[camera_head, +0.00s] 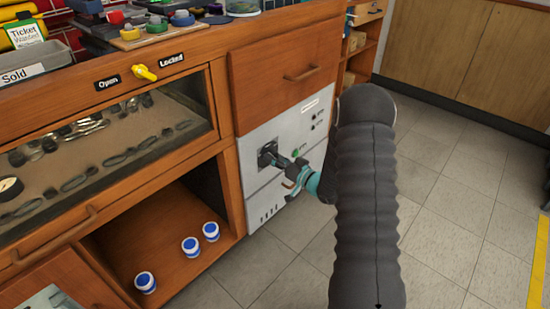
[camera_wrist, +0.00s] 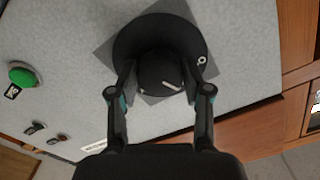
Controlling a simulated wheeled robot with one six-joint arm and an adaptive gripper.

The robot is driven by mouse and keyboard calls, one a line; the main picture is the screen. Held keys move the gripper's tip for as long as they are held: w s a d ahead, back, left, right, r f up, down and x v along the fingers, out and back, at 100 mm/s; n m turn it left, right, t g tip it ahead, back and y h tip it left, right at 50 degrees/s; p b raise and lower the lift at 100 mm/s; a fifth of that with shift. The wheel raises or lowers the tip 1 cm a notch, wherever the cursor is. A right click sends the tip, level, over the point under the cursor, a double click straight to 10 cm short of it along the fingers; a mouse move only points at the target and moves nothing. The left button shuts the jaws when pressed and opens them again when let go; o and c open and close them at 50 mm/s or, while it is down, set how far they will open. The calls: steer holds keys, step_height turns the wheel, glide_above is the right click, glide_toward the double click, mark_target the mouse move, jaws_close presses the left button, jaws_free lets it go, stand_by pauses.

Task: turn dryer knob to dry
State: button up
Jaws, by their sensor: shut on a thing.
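The dryer (camera_head: 262,187) is a light grey panel unit set in the wooden bench, below a drawer. Its black round knob (camera_wrist: 160,57) sits on a dark grey square plate (camera_wrist: 104,50). In the wrist view the knob has a white pointer line, and a small white mark lies on the dark disc to its right. My gripper (camera_wrist: 160,78) is shut on the knob, with one finger on each side. In the head view my gripper (camera_head: 280,164) reaches the panel from the right and partly covers the knob. I cannot read the knob's labels.
A green button (camera_wrist: 24,75) and small dark switches (camera_wrist: 48,134) are on the panel. A yellow latch (camera_head: 144,72) is on the bench front. Blue-and-white jars (camera_head: 190,246) stand on the open lower shelf. The tiled floor at right is clear.

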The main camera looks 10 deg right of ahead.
steer(key=shift+m+p, duration=3.15)
steer(key=shift+m, duration=5.15)
steer(key=o, duration=1.2)
steer(key=shift+c, duration=0.2)
steer(key=v, duration=1.2)
